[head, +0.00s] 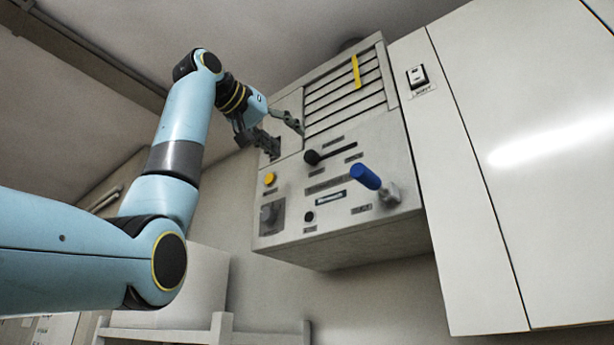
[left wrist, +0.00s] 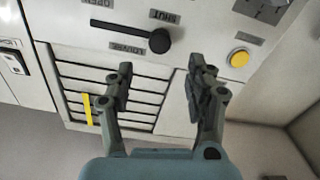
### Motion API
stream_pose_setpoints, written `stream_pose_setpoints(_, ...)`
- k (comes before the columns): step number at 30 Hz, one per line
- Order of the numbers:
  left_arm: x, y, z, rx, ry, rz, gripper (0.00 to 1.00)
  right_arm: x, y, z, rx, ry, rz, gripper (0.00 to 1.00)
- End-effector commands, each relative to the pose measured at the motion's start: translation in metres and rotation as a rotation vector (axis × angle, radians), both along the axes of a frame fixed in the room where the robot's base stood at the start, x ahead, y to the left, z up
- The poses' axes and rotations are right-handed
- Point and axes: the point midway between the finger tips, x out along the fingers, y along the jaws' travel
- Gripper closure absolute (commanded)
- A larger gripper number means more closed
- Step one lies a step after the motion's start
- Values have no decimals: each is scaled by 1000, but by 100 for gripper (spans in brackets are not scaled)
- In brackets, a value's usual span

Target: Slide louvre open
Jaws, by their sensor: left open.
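The louvre slider has a black round knob (head: 312,157) at the left end of a dark slot on the grey wall panel. In the left wrist view, which shows the panel upside down, the knob (left wrist: 159,41) sits at the slot's right end, by the label SHUT. The label OPEN is by the other end. The louvre slats (head: 345,88) are above the slider in the head view. My left gripper (head: 288,140) is open and empty, up and left of the knob. In the left wrist view its fingertips (left wrist: 160,68) are spread, apart from the knob.
The panel also carries a yellow button (head: 269,179), a blue-handled lever (head: 366,177) and a dark dial (head: 271,213). A yellow strip (head: 356,71) lies across the slats. A light switch (head: 417,76) and white cabinet doors (head: 530,140) are to the right.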

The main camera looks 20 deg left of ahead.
Motion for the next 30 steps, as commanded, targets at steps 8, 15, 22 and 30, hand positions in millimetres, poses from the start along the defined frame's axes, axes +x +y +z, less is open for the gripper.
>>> stream_pose_setpoints(8,52,-20,4,0,3,-3,45,24,-6,36,-7,-36,4,51)
stream_pose_setpoints(15,74,-27,2,1,0,-1,45,20,-11,46,-13,-29,5,51)
stream_pose_setpoints(22,76,-28,0,1,0,-1,45,16,-12,45,-14,-23,5,51)
stream_pose_setpoints(30,76,-28,0,1,1,0,72,16,-11,45,-14,-23,5,51)
